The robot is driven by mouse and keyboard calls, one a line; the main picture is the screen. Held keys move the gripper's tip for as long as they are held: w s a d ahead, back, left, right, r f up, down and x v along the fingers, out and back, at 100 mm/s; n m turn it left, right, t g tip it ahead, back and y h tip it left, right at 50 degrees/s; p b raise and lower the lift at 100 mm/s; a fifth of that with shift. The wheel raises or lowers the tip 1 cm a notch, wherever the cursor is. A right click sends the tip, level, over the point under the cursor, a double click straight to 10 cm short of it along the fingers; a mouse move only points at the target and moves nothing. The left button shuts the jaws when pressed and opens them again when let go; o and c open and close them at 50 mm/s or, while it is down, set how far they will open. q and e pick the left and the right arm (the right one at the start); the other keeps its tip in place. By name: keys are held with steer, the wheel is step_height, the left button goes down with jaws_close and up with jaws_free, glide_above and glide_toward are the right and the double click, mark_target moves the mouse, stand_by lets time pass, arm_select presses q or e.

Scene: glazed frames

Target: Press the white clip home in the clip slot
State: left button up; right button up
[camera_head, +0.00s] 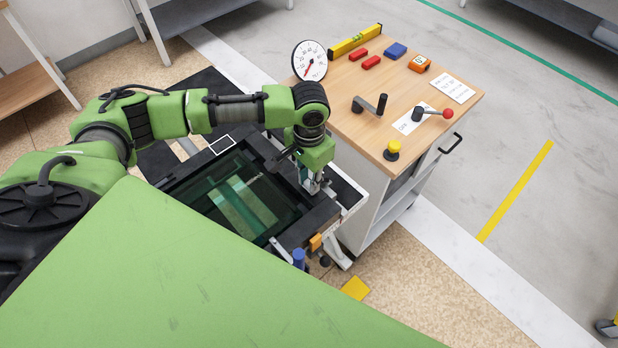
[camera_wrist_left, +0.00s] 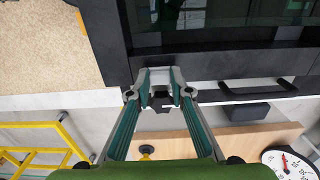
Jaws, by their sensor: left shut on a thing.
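My left gripper (camera_head: 312,187) points down at the right edge of the dark glazed frame (camera_head: 283,233). In the left wrist view its fingers (camera_wrist_left: 160,93) are shut on the white clip (camera_wrist_left: 158,76), a small pale piece between the fingertips. The clip is at the inner side of the frame's black border (camera_wrist_left: 205,66). The clip slot is hidden by the fingers and clip, so I cannot tell how deep the clip sits. My right gripper is not in view.
A wooden-topped cart (camera_head: 400,110) stands just right of the frame, carrying a dial (camera_head: 309,61), levers, a yellow button (camera_head: 394,147) and small blocks. A black handle (camera_wrist_left: 258,88) is close to the fingers. A blue knob (camera_head: 299,258) stands at the frame's near corner.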

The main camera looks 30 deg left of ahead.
arm_select(q)
steer(key=shift+f+p, duration=0.1)
steer(key=shift+p, duration=0.4)
stand_by(0.7)
steer(key=shift+w, duration=0.1)
stand_by(0.8)
steer(key=shift+p, duration=0.7)
stand_by(0.7)
steer(key=shift+f, duration=0.1)
steer(key=o, duration=1)
steer(key=shift+o, duration=0.2)
steer(key=shift+f, duration=0.1)
step_height(320, 180, up, 12)
